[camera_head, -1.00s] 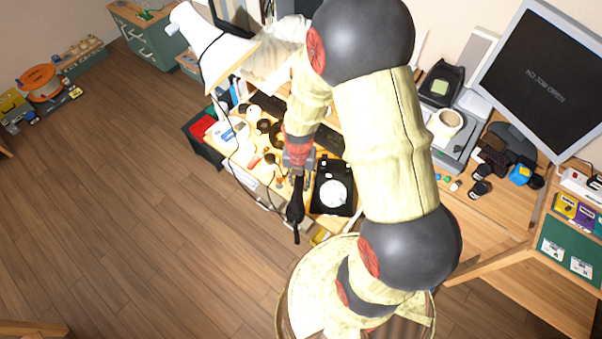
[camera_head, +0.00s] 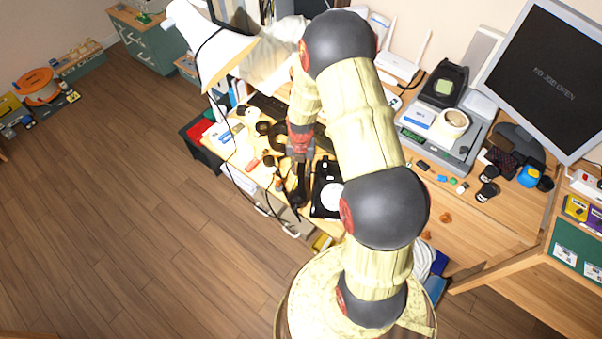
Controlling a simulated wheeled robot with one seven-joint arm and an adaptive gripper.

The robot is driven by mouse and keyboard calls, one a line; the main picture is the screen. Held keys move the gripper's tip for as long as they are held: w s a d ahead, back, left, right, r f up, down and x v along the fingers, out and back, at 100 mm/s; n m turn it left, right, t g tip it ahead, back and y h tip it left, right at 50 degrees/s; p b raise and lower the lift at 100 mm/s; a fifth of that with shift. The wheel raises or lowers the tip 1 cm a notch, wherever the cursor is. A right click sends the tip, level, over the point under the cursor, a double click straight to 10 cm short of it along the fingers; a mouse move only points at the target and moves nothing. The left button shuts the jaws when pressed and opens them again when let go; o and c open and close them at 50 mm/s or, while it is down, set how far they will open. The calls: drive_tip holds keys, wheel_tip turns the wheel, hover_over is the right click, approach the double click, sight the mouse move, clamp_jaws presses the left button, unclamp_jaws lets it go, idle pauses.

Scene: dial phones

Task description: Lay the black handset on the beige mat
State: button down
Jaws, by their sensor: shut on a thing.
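My gripper (camera_head: 299,157) is at the end of my arm over the left part of the wooden desk. It is shut on the black handset (camera_head: 298,190), which hangs from it pointing toward the bottom of the picture. The handset is just left of the black dial phone (camera_head: 322,195) with its white dial, which my arm partly covers. The handset looks close to the desk's front edge; its height above the desk is hard to tell. I cannot pick out the beige mat; it may be hidden or blend with the pale desk top.
A white lamp (camera_head: 222,52) reaches over the desk from upper left. A scale with a tape roll (camera_head: 454,120) and a monitor (camera_head: 541,82) stand to the right. Open floor lies left.

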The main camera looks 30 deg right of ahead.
drive_tip(key=shift+f, duration=0.55)
drive_tip(key=shift+f, duration=0.1)
drive_tip(key=c, duration=1.5)
unclamp_jaws()
drive_tip(key=shift+c, duration=0.2)
